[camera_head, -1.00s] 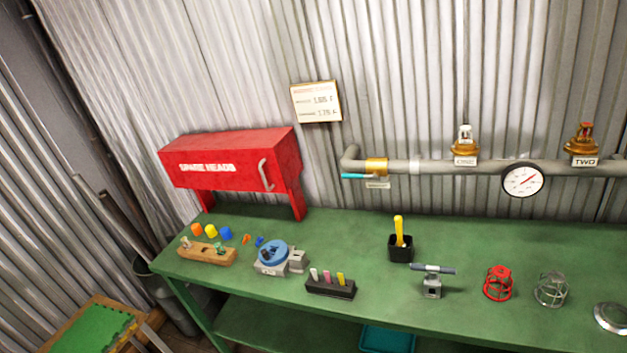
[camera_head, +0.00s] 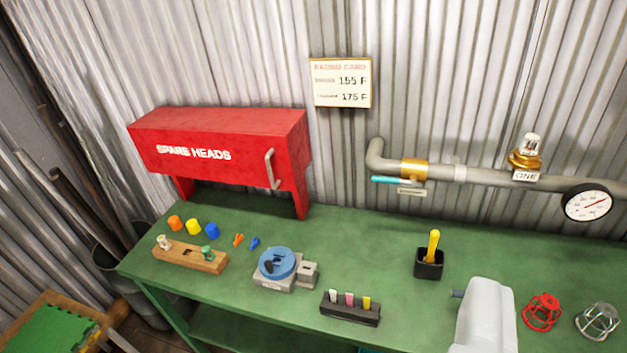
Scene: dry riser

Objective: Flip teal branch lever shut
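The teal branch lever (camera_head: 392,180) is on the brass valve (camera_head: 414,169) at the left end of the grey pipe (camera_head: 480,177) on the wall. The lever lies roughly along the pipe, its free end pointing left, with a small tag below it. A pale grey piece of my arm (camera_head: 486,318) rises at the lower right of the view, over the bench and well below the lever. My gripper's fingertips cannot be made out.
The green bench (camera_head: 360,232) runs below the pipe. On it stand a black cup with a yellow tool (camera_head: 430,262), a red cage (camera_head: 541,312) and a blue-topped vise (camera_head: 277,264). A red SPARE HEADS cabinet (camera_head: 215,155) is at left. A gauge (camera_head: 586,203) hangs at right.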

